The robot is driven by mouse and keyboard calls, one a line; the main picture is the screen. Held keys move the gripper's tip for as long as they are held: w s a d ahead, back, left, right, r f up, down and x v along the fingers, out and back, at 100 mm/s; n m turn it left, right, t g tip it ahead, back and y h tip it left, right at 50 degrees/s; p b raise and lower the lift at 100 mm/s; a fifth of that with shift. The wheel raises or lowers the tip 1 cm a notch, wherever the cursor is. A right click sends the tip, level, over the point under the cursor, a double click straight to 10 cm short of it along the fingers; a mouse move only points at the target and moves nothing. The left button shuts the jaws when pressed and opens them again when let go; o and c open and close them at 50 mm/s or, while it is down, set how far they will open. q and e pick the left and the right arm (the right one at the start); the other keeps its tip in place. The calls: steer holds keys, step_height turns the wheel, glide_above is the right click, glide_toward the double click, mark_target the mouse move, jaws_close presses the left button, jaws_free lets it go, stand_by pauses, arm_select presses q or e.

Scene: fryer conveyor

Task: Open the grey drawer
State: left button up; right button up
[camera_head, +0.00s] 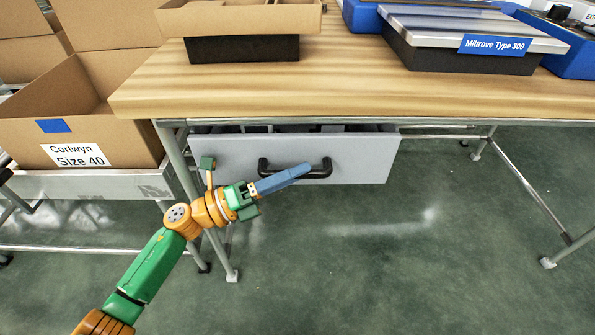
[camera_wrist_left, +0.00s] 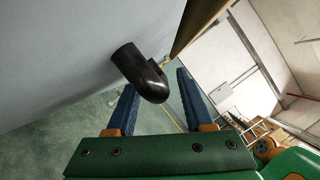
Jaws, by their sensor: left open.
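The grey drawer (camera_head: 225,158) hangs under the wooden tabletop, and a narrow strip of its inside shows above its front panel. Its black bar handle (camera_head: 320,170) is on the middle of the front. My left gripper (camera_head: 295,173) reaches the handle from the lower left, its blue fingers overlapping the handle in the head view. In the left wrist view the gripper (camera_wrist_left: 156,82) is open, with the rounded end of the black handle (camera_wrist_left: 145,75) between its fingers. The grey drawer front (camera_wrist_left: 60,50) fills the left. I cannot tell whether a finger touches the handle. My right gripper is not in view.
The wooden table (camera_head: 330,85) carries a cardboard tray (camera_head: 235,20) and a device marked Miltrove Type 300 (camera_head: 470,35). A cardboard box marked Corlwyn Size 40 (camera_head: 110,130) stands at the left. Table legs (camera_head: 225,255) stand near my arm. The floor before the drawer is clear.

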arm_select(q)
jaws_close()
stand_by(1.5)
